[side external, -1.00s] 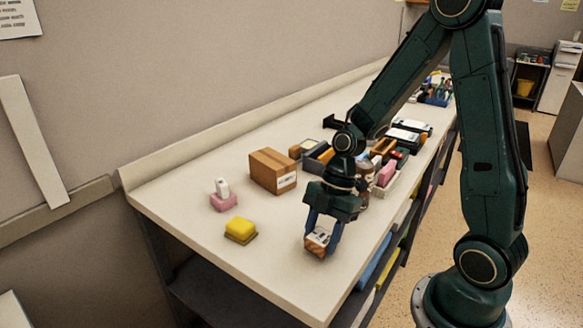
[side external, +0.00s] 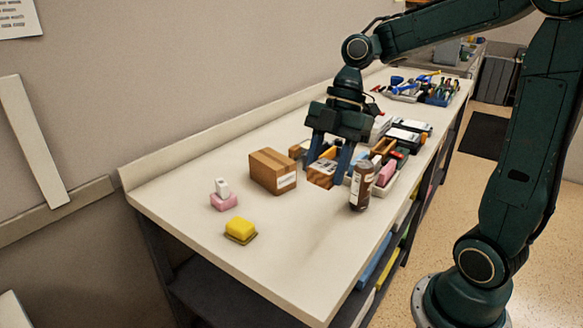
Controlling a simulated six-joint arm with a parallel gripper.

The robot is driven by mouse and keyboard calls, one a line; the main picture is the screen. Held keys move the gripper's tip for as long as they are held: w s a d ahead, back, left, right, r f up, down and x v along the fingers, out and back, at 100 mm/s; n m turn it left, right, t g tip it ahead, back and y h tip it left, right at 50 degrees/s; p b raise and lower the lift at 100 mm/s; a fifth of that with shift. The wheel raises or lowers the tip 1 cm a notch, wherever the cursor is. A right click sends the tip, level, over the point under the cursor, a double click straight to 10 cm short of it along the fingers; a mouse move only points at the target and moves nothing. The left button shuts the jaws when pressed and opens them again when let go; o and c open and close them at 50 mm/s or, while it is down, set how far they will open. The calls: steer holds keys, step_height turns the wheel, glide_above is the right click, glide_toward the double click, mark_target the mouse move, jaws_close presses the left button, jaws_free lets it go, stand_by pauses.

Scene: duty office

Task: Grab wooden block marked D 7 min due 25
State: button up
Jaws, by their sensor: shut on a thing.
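A small wooden block (side external: 321,174) with a white printed label on its face is between the fingers of my gripper (side external: 328,168). My gripper is shut on it and holds it above the counter, just right of the cardboard box. The print on the label is too small to read. The fingers cover the block's left and right sides.
A cardboard box (side external: 273,171) stands left of the block. A brown bottle (side external: 361,186) stands close on the right. A yellow sponge (side external: 240,230) and a pink item (side external: 223,201) lie at front left. Bins and tools crowd behind. The counter's front (side external: 290,265) is clear.

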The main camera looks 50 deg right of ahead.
steer(key=shift+r, duration=0.55)
